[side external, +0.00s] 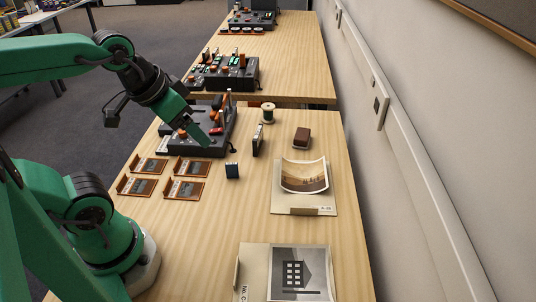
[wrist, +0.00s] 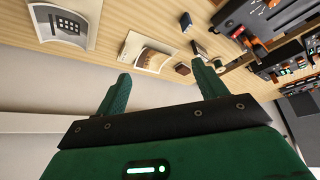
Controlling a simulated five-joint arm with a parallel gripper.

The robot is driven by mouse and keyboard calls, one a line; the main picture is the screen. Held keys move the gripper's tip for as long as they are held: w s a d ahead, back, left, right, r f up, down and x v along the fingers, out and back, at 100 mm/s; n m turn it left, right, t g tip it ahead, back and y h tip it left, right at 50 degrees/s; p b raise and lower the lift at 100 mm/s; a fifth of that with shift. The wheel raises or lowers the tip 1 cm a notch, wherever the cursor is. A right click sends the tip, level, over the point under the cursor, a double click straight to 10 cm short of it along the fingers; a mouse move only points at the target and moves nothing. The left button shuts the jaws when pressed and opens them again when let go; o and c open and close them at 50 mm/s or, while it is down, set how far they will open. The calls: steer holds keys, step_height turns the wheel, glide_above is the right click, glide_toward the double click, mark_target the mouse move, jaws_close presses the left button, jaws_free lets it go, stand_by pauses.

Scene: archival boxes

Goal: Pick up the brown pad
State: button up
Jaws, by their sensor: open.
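The brown pad (side external: 302,138) is a small dark brown block with a pale lower edge. It lies on the wooden table near its right side, behind the curved photo. In the wrist view the brown pad (wrist: 183,69) is small, just beyond the fingertip on the right. My gripper (side external: 204,139) is in the air in front of the dark console, left of the pad and apart from it. In the wrist view my gripper (wrist: 159,78) has its two green fingers spread with nothing between them.
A curved photo (side external: 305,176) on a card stands in front of the pad. A thread spool (side external: 268,113) and a dark upright object (side external: 258,140) are left of it. A small blue block (side external: 232,171), several brown frames and a dark console (side external: 180,144) occupy the left side. The wall is right.

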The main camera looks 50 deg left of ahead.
steer(key=w+a+r+n+g, duration=0.15)
steer(key=w+r, duration=0.25)
steer(key=w, duration=0.8)
steer(key=n+g, duration=0.4)
steer(key=n, duration=0.1)
glide_above(302, 133)
steer(key=f, duration=1.9)
steer(key=shift+s+f, duration=0.35)
steer(key=shift+f, duration=0.05)
steer(key=shift+w+f, duration=0.15)
steer(key=shift+f, duration=0.35)
steer(key=shift+w+d+f, duration=0.1)
steer(key=shift+w+f, duration=0.05)
steer(key=shift+f, duration=3.7)
steer(key=c, duration=1.1)
